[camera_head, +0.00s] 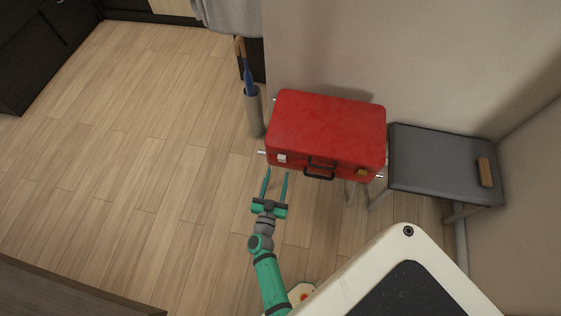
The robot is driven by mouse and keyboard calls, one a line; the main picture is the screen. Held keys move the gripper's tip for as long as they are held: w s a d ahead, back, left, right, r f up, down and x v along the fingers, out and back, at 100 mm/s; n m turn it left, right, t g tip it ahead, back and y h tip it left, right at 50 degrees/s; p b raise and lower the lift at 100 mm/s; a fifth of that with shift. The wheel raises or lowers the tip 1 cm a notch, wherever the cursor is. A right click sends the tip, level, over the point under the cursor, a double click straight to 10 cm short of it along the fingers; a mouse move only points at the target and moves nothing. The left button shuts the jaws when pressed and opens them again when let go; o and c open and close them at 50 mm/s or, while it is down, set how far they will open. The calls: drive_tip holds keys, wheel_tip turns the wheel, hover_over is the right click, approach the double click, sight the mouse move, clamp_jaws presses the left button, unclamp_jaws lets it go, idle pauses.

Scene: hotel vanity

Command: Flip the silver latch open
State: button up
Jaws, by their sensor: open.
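A red suitcase (326,128) lies closed on a stand with metal legs against the wall. On its front face, at the left, is a small silver latch (282,158). A gold-coloured latch (362,172) sits at the right of the same face, with a black handle (320,168) between them. Whether the silver latch is flipped open or closed is too small to tell. My gripper (275,172) is open and empty. Its two green fingers point toward the suitcase's front left, just short of the silver latch in the picture. Their height against the latch cannot be told.
A grey umbrella stand (254,112) with a blue umbrella (246,78) is left of the suitcase. A grey bench (440,166) with a brown object (485,172) on it is at right. Wooden floor at left is clear.

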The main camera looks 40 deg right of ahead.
sight(283, 157)
drive_tip(key=x, duration=0.7)
drive_tip(key=shift+w, duration=0.1)
drive_tip(key=c, duration=1.1)
drive_tip(key=shift+o, duration=0.2)
drive_tip(key=shift+s+a+f+t+h, duration=0.15)
drive_tip(key=shift+s+f+t+h, duration=0.25)
drive_tip(key=shift+t+h, duration=0.25)
drive_tip(key=shift+s+a+f+t+h, duration=0.2)
drive_tip(key=shift+s+f+t+h, duration=0.1)
drive_tip(key=shift+f+t+h, duration=0.35)
drive_tip(key=shift+s+a+h, duration=0.15)
drive_tip(key=shift+a+h, duration=0.15)
drive_tip(key=shift+h, duration=0.2)
drive_tip(key=o, duration=1.1)
drive_tip(key=shift+a+r, duration=0.1)
drive_tip(key=shift+c, duration=0.2)
